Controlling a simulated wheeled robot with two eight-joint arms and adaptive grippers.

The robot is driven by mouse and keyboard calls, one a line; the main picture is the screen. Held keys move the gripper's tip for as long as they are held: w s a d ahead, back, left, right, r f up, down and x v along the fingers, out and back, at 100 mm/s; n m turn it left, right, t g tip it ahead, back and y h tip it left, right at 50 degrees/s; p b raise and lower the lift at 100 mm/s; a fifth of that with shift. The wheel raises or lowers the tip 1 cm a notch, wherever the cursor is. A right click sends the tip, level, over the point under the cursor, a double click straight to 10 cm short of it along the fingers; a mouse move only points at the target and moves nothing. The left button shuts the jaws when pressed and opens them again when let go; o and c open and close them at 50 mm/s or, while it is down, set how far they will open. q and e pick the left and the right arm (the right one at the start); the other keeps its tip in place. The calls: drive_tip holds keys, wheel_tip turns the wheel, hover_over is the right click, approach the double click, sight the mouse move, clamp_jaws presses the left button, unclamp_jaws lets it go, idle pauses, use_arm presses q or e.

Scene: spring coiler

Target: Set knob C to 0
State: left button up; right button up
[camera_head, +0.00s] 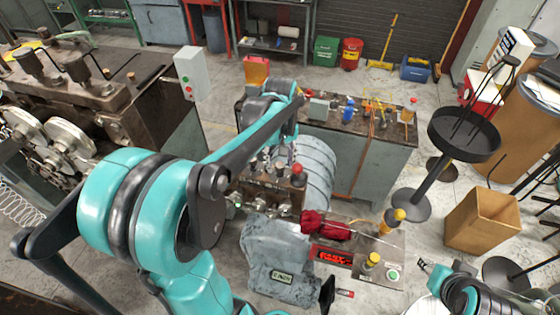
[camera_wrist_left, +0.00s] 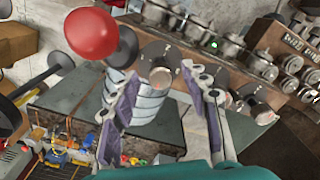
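In the left wrist view my left gripper (camera_wrist_left: 165,108) is open, its two purple-padded fingers spread. A round brownish knob (camera_wrist_left: 160,76) on a dark dial plate shows beyond and between the fingertips, apart from both pads. In the head view my left arm reaches over the machine (camera_head: 262,190), and the gripper is largely hidden there by the arm. My right gripper (camera_head: 424,264) is at lower right, too small to judge.
A red ball-topped lever (camera_wrist_left: 90,33) stands close left of the fingers, with dark levers beside it. Several valves and a green light (camera_wrist_left: 214,44) sit above right. A cardboard box (camera_head: 483,220) and a round black stand (camera_head: 463,136) are at the right.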

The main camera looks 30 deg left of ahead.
sight(280, 165)
use_arm(q)
wheel_tip(280, 165, up, 12)
idle(0.6)
idle(0.4)
